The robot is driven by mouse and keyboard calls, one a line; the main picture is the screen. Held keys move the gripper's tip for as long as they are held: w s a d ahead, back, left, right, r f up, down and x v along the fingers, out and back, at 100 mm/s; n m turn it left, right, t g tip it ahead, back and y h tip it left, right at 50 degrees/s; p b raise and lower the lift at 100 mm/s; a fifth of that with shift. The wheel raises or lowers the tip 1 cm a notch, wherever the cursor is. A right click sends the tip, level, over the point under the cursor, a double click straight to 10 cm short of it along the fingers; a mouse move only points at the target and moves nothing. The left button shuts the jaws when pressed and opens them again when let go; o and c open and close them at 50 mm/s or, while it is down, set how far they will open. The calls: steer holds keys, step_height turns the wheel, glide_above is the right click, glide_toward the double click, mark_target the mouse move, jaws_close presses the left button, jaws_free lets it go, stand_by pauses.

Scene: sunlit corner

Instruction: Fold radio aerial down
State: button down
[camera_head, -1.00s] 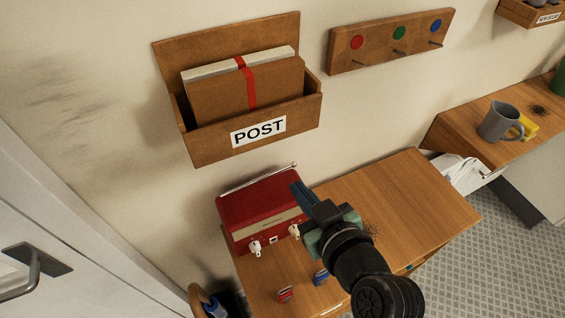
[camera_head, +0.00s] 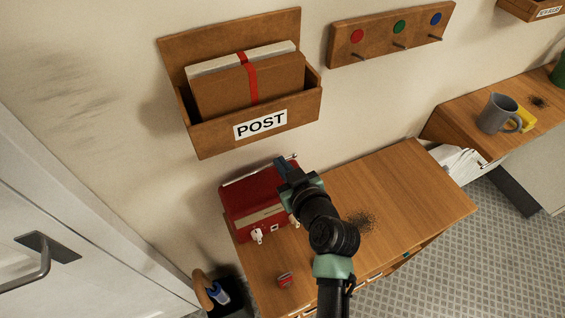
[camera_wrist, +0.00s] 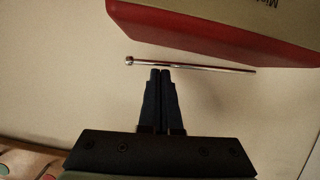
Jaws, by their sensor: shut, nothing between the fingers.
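The red radio (camera_head: 250,203) stands on the wooden cabinet against the wall, with a cream strip and pale knobs on its front. In the wrist view its red body (camera_wrist: 215,38) fills the top. The thin metal aerial (camera_wrist: 190,65) lies in front of my fingertips there, with a round tip at its left end and a narrow gap from the radio's edge. My gripper (camera_head: 281,163) is shut and empty at the radio's top right. In the wrist view its fingertips (camera_wrist: 160,70) are at the aerial, touching it or very close. My gripper and wrist hide the radio's right end in the head view.
The wooden post box (camera_head: 255,110) with letters hangs above the radio. A hook rack (camera_head: 390,34) is to its right. A small red object (camera_head: 285,280) lies on the cabinet top (camera_head: 410,200), which is mostly clear to the right. A grey mug (camera_head: 497,114) stands on the farther shelf.

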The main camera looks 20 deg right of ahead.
steer(key=f+b, duration=0.1)
steer(key=f+m+b, duration=0.1)
steer(key=shift+d+b, duration=0.25)
steer(key=shift+b, duration=0.05)
steer(key=shift+r+y, duration=0.15)
steer(key=shift+y, duration=0.25)
